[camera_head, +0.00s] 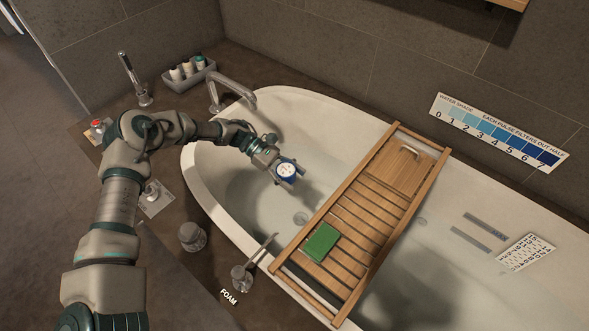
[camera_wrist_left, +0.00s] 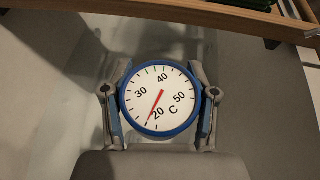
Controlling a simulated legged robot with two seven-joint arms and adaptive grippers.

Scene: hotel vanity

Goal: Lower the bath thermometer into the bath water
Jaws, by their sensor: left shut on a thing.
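The bath thermometer (camera_head: 286,170) is a round white dial with a blue rim. My left gripper (camera_head: 279,168) is shut on it and holds it over the left end of the white bathtub (camera_head: 196,185). In the left wrist view the dial (camera_wrist_left: 161,99) sits between the two fingers (camera_wrist_left: 160,105), and its red needle points near 20 C. The bath water (camera_head: 245,195) looks clear, and its surface is hard to make out. I cannot tell whether the thermometer touches it. My right gripper is not in view.
A wooden bath tray (camera_head: 345,222) spans the tub right of the thermometer, with a green block (camera_head: 321,242) on it. A chrome faucet (camera_head: 232,88) stands at the tub's far left rim. Open tub space surrounds the gripper.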

